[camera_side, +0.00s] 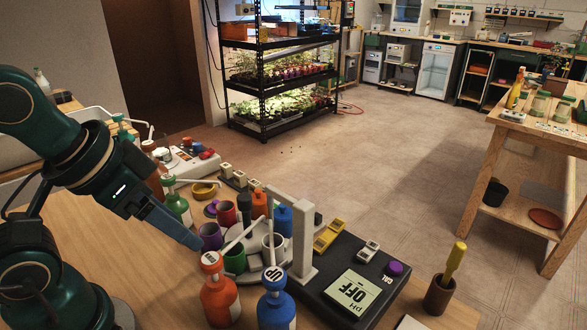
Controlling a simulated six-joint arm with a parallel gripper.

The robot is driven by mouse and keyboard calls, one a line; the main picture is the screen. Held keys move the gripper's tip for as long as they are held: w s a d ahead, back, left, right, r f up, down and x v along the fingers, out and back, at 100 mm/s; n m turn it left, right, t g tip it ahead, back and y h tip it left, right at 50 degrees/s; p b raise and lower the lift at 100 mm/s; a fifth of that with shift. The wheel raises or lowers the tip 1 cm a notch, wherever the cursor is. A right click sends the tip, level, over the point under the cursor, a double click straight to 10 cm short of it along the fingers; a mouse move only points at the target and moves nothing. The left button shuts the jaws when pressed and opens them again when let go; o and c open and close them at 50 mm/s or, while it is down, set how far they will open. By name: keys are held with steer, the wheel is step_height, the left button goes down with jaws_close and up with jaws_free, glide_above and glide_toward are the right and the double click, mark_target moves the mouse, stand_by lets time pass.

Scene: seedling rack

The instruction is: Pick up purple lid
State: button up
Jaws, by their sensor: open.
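A small purple piece that looks like the purple lid (211,208) lies among the cups and bottles, behind a purple cup (210,236). It is partly hidden, and I cannot tell exactly what it rests on. My gripper (197,243) points down and to the right, with its tip at the left side of the purple cup. It is open, and nothing shows held in it. I cannot tell whether it touches the cup. The tip appears lower in the picture than the purple lid and apart from it.
An orange bottle (220,295) and a blue bottle (277,302) stand in front. A green bottle (176,203) stands close to my arm. A white upright frame (303,232) and a dark meter (325,301) with a purple knob (395,268) stand to the right.

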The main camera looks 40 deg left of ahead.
steer(key=w+a+r+m, duration=0.2)
steer(key=w+r+m, duration=0.1)
steer(key=w+r, duration=0.25)
steer(key=n+g, duration=0.1)
steer(key=g, duration=0.4)
glide_above(216, 202)
steer(key=shift+y, duration=0.3)
step_height(216, 202, down, 16)
steer(key=shift+d+r, duration=0.1)
steer(key=shift+r, duration=0.1)
steer(key=shift+f+g, duration=0.3)
steer(key=shift+f, duration=0.05)
steer(key=shift+a+f, duration=0.2)
steer(key=shift+f, duration=2.05)
